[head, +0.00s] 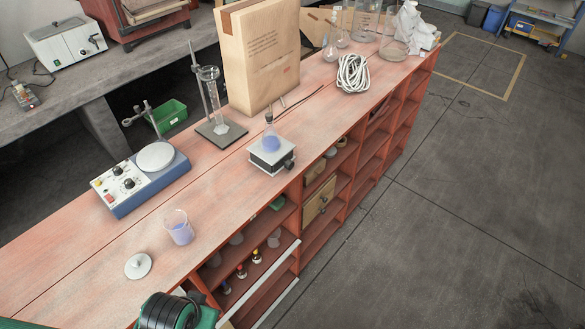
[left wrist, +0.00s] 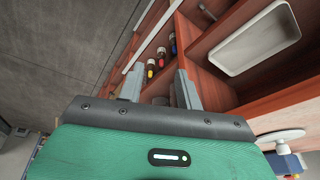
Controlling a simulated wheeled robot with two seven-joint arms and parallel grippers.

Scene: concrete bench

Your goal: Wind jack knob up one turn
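The lab jack (head: 271,155) is a small grey-white stand on the red bench top, near its front edge. Its dark knob (head: 288,164) sticks out at the right side. A conical flask (head: 271,141) with blue liquid stands on the jack's top plate. My left gripper (left wrist: 160,88) shows two grey fingers apart with nothing between them, in front of the bench's open shelves. Only a green and black part of my arm shows at the bottom left of the head view, well away from the jack. The knob is not in the left wrist view. My right gripper is not seen.
On the bench, a beaker (head: 179,227) of blue liquid, a white lid (head: 138,266) and a stirrer hotplate (head: 140,180) stand left of the jack. A cylinder stand (head: 220,130), paper bag (head: 262,55) and cable coil (head: 353,74) lie beyond. A white tray (left wrist: 258,38) sits in the shelves.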

